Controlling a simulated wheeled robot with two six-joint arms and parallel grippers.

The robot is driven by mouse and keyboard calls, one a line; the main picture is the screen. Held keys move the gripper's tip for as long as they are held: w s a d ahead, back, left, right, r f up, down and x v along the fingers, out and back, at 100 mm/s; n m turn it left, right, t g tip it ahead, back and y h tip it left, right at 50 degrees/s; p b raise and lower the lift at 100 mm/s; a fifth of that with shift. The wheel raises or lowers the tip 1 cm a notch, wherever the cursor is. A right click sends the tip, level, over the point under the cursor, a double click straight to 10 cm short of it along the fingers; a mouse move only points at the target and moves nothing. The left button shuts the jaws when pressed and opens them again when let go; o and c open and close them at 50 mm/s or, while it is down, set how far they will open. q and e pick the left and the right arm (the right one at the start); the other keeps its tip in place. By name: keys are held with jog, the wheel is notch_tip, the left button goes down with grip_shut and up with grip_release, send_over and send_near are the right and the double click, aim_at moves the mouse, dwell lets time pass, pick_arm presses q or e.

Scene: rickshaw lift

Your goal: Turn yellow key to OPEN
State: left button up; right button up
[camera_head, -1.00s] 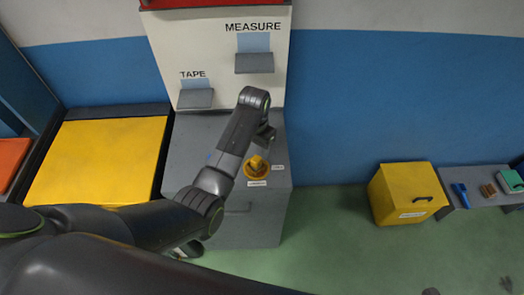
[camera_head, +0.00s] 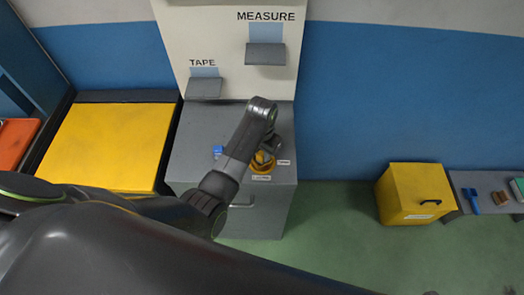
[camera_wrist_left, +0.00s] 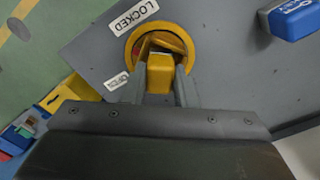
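The yellow key (camera_wrist_left: 160,72) stands in a round yellow ring (camera_wrist_left: 190,54) on the grey cabinet top. A LOCKED label (camera_wrist_left: 133,17) and an OPEN label (camera_wrist_left: 117,81) lie beside the ring in the left wrist view. In the head view, the key (camera_head: 262,158) is partly hidden by my left arm. My left gripper (camera_wrist_left: 160,88) has one finger on each side of the key, and the key fills the gap, so it looks shut on it. The left gripper (camera_head: 268,148) is mostly hidden in the head view. My right gripper is out of view.
A blue object (camera_head: 217,152) lies on the cabinet top (camera_head: 195,150) near my left forearm. A panel with TAPE (camera_head: 204,88) and MEASURE (camera_head: 266,54) shelves rises behind. A yellow box (camera_head: 412,190) stands on the floor at right.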

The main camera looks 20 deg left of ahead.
pick_arm(q)
jog(key=c, duration=0.3)
jog(key=n, duration=0.3)
jog(key=shift+n, duration=0.3)
jog(key=n, duration=0.3)
jog(key=shift+n, duration=0.3)
dwell(0.3)
jog(key=shift+n, duration=1.8)
